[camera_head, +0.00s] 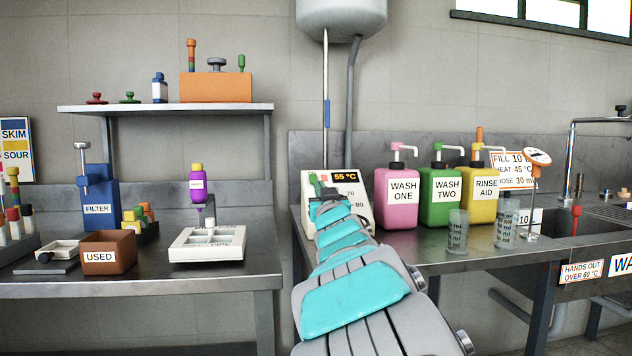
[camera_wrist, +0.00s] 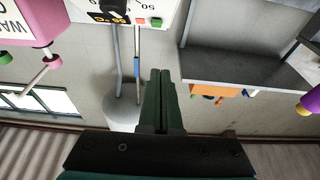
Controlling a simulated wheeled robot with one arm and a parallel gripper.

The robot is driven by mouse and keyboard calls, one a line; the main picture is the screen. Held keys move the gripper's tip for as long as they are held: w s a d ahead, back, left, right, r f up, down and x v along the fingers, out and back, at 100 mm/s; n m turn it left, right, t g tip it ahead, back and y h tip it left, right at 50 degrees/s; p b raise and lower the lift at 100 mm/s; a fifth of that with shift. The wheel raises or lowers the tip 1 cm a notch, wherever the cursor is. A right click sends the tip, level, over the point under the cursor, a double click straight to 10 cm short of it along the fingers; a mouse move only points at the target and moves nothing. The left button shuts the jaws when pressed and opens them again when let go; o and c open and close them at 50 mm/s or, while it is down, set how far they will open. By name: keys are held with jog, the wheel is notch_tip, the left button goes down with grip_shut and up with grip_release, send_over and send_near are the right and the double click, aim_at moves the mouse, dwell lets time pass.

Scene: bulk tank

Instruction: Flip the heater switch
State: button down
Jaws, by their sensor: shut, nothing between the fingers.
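The heater box (camera_head: 360,197) is a pale panel with a dark display reading 55 °C and a dial scale marked 70 and 80. It stands at the back of the right counter, and my arm covers its lower left part. The box also shows upside down at the top of the wrist view (camera_wrist: 172,12), with a red button (camera_wrist: 141,22) and a green button (camera_wrist: 156,22) near its edge. I cannot clearly tell which part is the switch. My gripper (camera_wrist: 161,72) is shut and empty, its dark green fingers pointing toward the box without visible contact.
Pink (camera_head: 397,203), green (camera_head: 440,202) and yellow (camera_head: 478,203) pump bottles stand right of the box. Clear beakers (camera_head: 457,232) stand in front of them. A pipe (camera_head: 326,110) rises behind the box to a tank (camera_head: 340,14). A shelf (camera_head: 165,108) is at left.

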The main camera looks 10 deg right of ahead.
aim_at(313, 179)
jog(key=shift+d, duration=0.75)
jog(key=shift+w, duration=0.15)
jog(key=x, duration=0.3)
jog(key=f+p+x, duration=0.1)
jog(key=x, duration=0.3)
jog(key=f+x, duration=0.1)
jog(key=x, duration=0.2)
jog(key=shift+w+d+p, duration=0.1)
jog(key=shift+w+p, duration=0.3)
jog(key=shift+w, duration=0.15)
jog(key=shift+w+f, duration=0.35)
jog(key=shift+f, duration=0.2)
